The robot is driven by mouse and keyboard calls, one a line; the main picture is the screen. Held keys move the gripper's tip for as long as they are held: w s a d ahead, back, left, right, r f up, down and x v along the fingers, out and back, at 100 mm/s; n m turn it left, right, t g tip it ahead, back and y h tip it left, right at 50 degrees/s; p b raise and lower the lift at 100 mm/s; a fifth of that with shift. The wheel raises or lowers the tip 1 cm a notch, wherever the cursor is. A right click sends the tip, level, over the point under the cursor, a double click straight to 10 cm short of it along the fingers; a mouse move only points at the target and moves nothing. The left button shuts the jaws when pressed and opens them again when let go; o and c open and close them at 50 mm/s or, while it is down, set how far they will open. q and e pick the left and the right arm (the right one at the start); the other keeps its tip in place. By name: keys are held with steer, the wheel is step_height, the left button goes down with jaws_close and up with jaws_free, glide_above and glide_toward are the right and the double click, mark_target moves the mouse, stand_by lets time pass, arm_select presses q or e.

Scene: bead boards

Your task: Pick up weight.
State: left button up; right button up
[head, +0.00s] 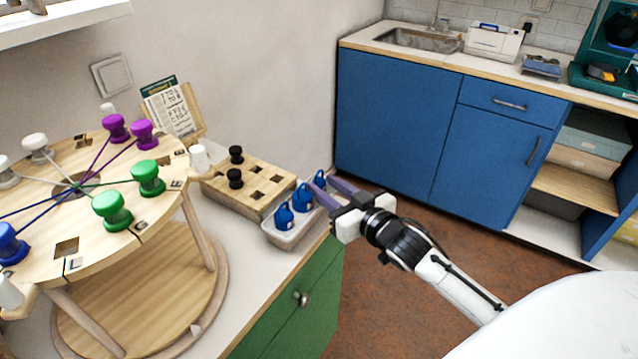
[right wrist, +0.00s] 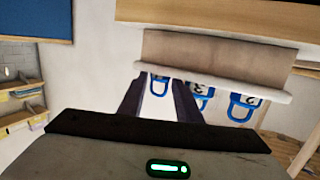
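Three blue weights with loop handles stand in a row in a small pale tray (head: 291,240) at the counter's edge: a near one (head: 283,217), a middle one (head: 301,199) and a far one (head: 320,179). My right gripper (head: 319,187) is at the far weight, its two purple-grey fingers apart. In the right wrist view the far weight's blue handle (right wrist: 159,86) shows between the open fingers (right wrist: 159,92), with gaps on both sides. The other two handles (right wrist: 203,98) (right wrist: 241,107) are to the right of the fingers. My left gripper is out of view.
A wooden block with square holes and two black pegs (head: 250,190) stands beside the tray. A round wooden board (head: 100,230) with coloured bobbins and cords is at the left. Blue cabinets (head: 400,130) stand beyond; open floor lies between.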

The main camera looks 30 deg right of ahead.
steer(key=shift+w, duration=0.25)
jaws_close()
step_height(320, 180, up, 10)
steer(key=p, duration=0.1)
